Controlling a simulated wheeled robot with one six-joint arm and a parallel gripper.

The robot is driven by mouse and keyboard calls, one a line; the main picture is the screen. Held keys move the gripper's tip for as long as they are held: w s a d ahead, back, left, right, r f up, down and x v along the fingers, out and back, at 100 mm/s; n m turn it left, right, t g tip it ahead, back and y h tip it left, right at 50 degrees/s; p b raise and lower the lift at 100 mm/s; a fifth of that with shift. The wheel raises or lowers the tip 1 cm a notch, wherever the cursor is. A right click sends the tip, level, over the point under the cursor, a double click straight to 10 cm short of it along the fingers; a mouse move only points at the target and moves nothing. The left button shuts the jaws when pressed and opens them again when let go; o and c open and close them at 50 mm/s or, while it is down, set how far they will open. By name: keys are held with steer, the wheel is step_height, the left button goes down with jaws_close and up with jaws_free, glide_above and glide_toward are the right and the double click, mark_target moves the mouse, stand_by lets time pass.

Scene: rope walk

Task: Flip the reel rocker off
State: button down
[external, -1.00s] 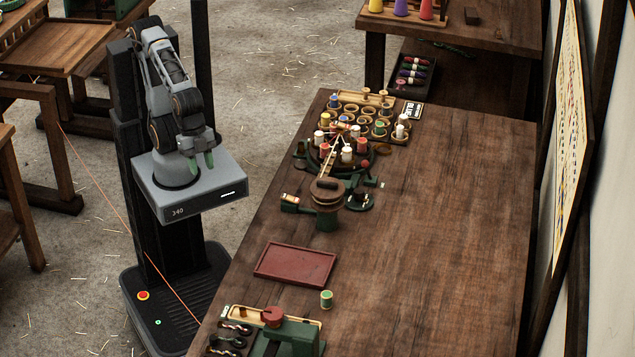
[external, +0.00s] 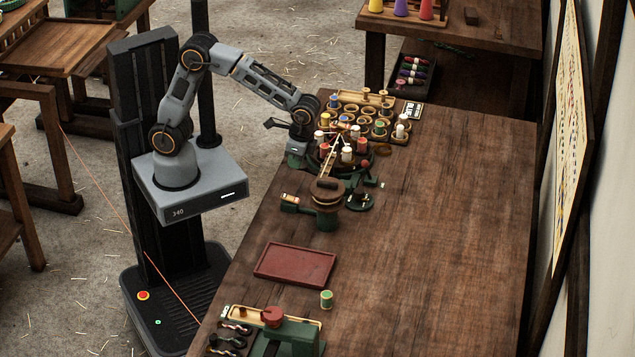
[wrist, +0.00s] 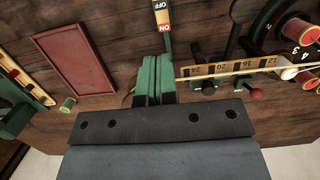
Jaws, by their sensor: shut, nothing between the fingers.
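I cannot tell which end is pressed down. In the external view the rocker (external: 290,198) sits on a green arm at the left of the reel stand. My gripper (wrist: 154,62) has its green fingers together and empty, pointing toward the ON end, apparently apart from it. In the external view my gripper (external: 295,160) hangs at the table's left edge, behind the rocker, with its fingertips hard to make out.
A brown reel (external: 327,190) stands beside the rocker. A numbered scale (wrist: 225,69) and a round spool stand (wrist: 300,45) lie right of my fingers in the wrist view. A red tray (external: 295,264) and a green spool (external: 326,299) lie nearer the camera. The table's right side is clear.

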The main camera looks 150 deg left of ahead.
mark_target(287, 197)
steer(key=shift+w+a+r, duration=0.15)
steer(key=shift+r, duration=0.4)
steer(key=shift+w+a+r, duration=0.1)
steer(key=shift+a+r, duration=0.05)
steer(key=shift+r, duration=0.35)
steer(key=f, duration=0.4)
steer(key=s+d+f, duration=0.1)
steer(key=f, duration=0.4)
steer(key=s+d+f, duration=0.1)
steer(key=f, duration=0.3)
steer(key=shift+s+d+f+p, duration=0.1)
steer(key=shift+d+f+p, duration=0.05)
steer(key=shift+f+p, duration=0.2)
